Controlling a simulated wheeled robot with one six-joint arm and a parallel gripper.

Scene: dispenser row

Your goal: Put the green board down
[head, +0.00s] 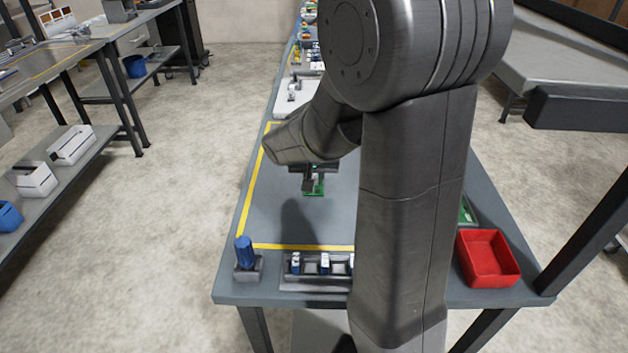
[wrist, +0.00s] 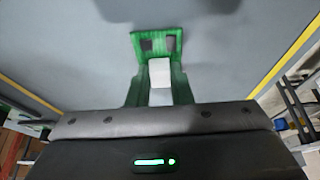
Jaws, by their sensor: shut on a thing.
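The green board (head: 316,188) is in my gripper (head: 308,181), over the grey table top inside the yellow line. In the wrist view the green board (wrist: 174,40) juts out beyond the gripper body, with dark square parts and a white block (wrist: 160,72) on it. My gripper is shut on the board; the fingertips are partly hidden in both views. I cannot tell whether the board touches the table (head: 270,215). My arm hides part of the table's right side.
A red bin (head: 487,258) stands at the table's front right, with a green item (head: 467,212) partly hidden behind my arm. A blue-handled tool in a holder (head: 246,255) and a rack of small parts (head: 318,268) stand along the front edge. The marked area left of the gripper is clear.

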